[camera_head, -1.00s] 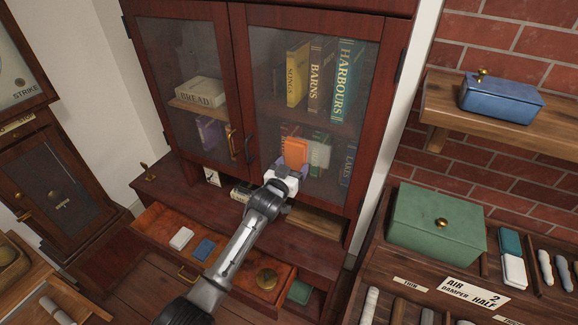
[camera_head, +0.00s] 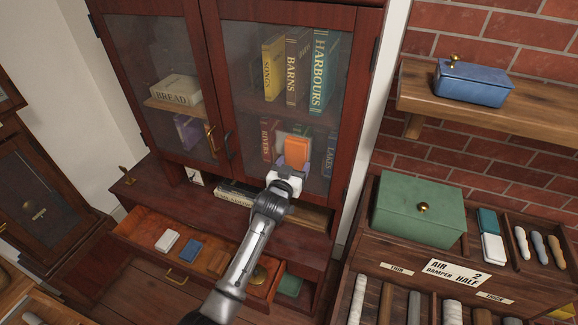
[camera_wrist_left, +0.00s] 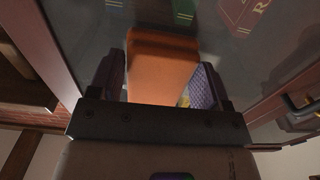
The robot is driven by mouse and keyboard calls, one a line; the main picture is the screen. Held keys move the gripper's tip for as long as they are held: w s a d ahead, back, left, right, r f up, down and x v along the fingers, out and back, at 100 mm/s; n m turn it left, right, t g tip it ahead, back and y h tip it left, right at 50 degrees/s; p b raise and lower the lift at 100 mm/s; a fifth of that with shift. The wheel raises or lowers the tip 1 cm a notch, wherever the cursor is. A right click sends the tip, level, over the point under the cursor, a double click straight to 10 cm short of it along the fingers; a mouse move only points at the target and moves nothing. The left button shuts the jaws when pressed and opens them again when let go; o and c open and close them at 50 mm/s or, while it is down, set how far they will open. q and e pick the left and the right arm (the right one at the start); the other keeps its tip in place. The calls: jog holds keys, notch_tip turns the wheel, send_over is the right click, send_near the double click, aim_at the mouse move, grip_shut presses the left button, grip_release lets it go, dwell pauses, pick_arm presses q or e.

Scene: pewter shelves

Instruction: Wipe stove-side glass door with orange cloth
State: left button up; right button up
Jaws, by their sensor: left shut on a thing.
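My left gripper (camera_head: 293,168) is shut on an orange cloth (camera_head: 297,152), a folded block standing up from the fingers. The cloth is at the lower part of the right-hand glass door (camera_head: 262,108) of the dark red cabinet; it looks against the glass, but I cannot be sure of contact. In the left wrist view the cloth (camera_wrist_left: 160,65) sits between the purple-grey fingers, with the glass (camera_wrist_left: 285,45) beyond. A pale patch (camera_head: 283,142) shows just left of the cloth. My right gripper is not in view.
Books, including HARBOURS (camera_head: 319,72), stand behind the glass. An open drawer (camera_head: 140,232) with small blocks juts out below. Right of the cabinet are a green box (camera_head: 420,210) and a wall shelf (camera_head: 480,112) bearing a blue box (camera_head: 475,84).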

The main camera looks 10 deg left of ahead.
pick_arm(q)
jog(key=shift+s+d, duration=0.15)
jog(key=shift+d, duration=0.85)
jog(key=shift+s+d, duration=0.1)
jog(key=shift+d, duration=0.85)
jog(key=shift+a, duration=0.1)
jog(key=shift+w+a+r+p, duration=0.15)
jog(key=shift+a+p, duration=0.5)
jog(key=shift+a, duration=0.85)
jog(key=shift+w+a, duration=0.1)
jog(key=shift+a, duration=0.3)
jog(key=shift+a, duration=0.15)
